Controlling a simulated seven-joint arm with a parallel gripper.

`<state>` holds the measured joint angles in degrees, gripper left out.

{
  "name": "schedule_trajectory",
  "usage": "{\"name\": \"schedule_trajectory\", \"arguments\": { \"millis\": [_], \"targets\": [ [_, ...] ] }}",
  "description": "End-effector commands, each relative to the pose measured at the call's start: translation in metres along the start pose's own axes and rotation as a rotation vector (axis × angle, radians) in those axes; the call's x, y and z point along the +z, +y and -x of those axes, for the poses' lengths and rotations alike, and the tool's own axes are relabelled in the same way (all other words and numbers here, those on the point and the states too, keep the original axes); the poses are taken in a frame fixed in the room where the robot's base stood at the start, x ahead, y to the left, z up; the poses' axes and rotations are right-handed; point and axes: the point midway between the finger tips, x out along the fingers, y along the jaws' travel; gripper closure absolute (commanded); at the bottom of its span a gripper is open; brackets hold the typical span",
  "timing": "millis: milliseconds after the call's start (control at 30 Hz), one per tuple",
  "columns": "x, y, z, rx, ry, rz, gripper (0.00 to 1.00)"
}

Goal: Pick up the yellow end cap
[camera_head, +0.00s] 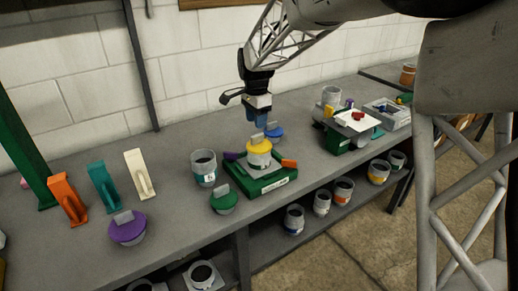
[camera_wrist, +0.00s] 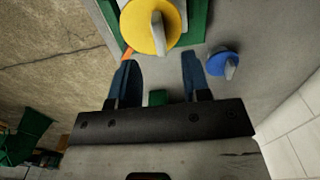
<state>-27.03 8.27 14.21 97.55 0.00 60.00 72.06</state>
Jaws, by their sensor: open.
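The yellow end cap (camera_head: 259,147) is a round disc with a grey upright tab. It sits on top of a pale cylinder (camera_head: 260,162) that stands on a green box (camera_head: 282,183). My gripper (camera_head: 257,118) is open and empty, close above and behind the cap in the head view. In the wrist view the yellow cap (camera_wrist: 139,33) lies just beyond the fingertips, a little left of the middle between them. Its grey tab (camera_wrist: 158,33) shows clearly. The two blue fingers of my gripper (camera_wrist: 159,62) stand apart with nothing held. Part of the cap is cut off by the top edge there.
A blue cap (camera_head: 274,133) lies behind the yellow one. A grey can (camera_head: 204,170), a green cap (camera_head: 223,203) and a purple cap (camera_head: 127,232) stand left. An orange piece (camera_head: 289,163) and a purple piece (camera_head: 231,156) flank the cylinder. Cluttered trays stand right.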

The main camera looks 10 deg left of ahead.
Motion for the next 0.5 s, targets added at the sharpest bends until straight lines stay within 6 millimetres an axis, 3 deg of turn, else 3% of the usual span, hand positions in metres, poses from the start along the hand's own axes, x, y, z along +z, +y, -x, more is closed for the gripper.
{"name": "schedule_trajectory", "arguments": {
  "millis": [200, 500],
  "targets": [
    [0.000, 0.000, -0.016, 0.000, 0.000, 0.000, 0.56],
    [0.000, 0.000, -0.016, 0.000, 0.000, 0.000, 0.56]
  ]
}}
